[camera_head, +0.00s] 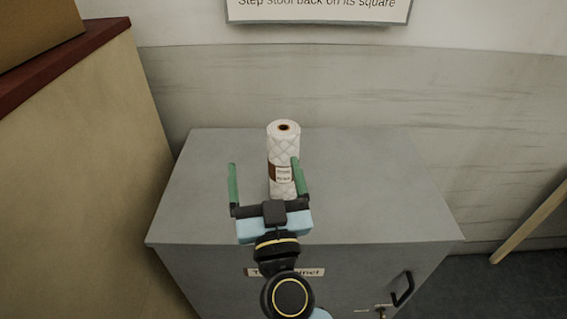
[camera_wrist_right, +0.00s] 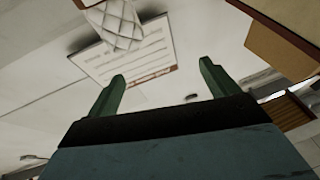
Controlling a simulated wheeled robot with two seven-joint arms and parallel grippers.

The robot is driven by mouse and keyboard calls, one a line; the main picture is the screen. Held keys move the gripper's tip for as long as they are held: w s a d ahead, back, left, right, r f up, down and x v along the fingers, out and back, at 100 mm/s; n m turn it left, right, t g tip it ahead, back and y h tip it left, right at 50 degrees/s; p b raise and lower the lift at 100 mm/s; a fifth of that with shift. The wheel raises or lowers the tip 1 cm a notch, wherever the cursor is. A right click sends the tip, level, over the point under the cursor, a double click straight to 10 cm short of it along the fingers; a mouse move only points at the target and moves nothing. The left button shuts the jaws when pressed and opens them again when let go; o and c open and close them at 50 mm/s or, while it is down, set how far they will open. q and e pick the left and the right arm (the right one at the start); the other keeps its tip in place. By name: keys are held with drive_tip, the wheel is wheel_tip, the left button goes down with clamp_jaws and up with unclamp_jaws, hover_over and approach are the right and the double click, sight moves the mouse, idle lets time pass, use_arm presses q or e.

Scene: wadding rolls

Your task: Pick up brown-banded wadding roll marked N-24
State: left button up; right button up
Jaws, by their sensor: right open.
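A white quilted wadding roll (camera_head: 284,147) with a brown band and a small label stands upright on the grey cabinet top (camera_head: 360,180). The label's print is too small to read. My right gripper (camera_head: 265,166) is open, its two green fingers pointing away from me. In the head view its right finger overlaps the front of the roll and its left finger is to the left of it. In the right wrist view the roll (camera_wrist_right: 121,25) shows at the top, beyond the fingertips, with nothing between the fingers (camera_wrist_right: 162,70). My left gripper is not in view.
A tan partition with a dark red top (camera_head: 60,55) stands to the left, bearing a brown box (camera_head: 35,25). A wall is behind the cabinet, with a sign (camera_head: 318,8). The cabinet top is clear around the roll. A black handle (camera_head: 402,288) is on the front.

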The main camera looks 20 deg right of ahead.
sight(283, 160)
drive_tip(key=w+d+f+m+g+h, duration=0.1)
drive_tip(key=w, duration=0.1)
drive_tip(key=w+d+f+m+g+h, duration=0.1)
drive_tip(key=w+d+f+g+h, duration=0.1)
drive_tip(key=w+d+f+m+g+h, duration=0.1)
drive_tip(key=w+d+g+h, duration=0.1)
drive_tip(key=w, duration=0.1)
drive_tip(key=shift+f, duration=0.3)
drive_tip(key=x, duration=0.6)
drive_tip(key=shift+a+r, duration=0.1)
drive_tip(key=shift+r, duration=0.05)
drive_tip(key=shift+c, duration=0.5)
drive_tip(key=c, duration=1)
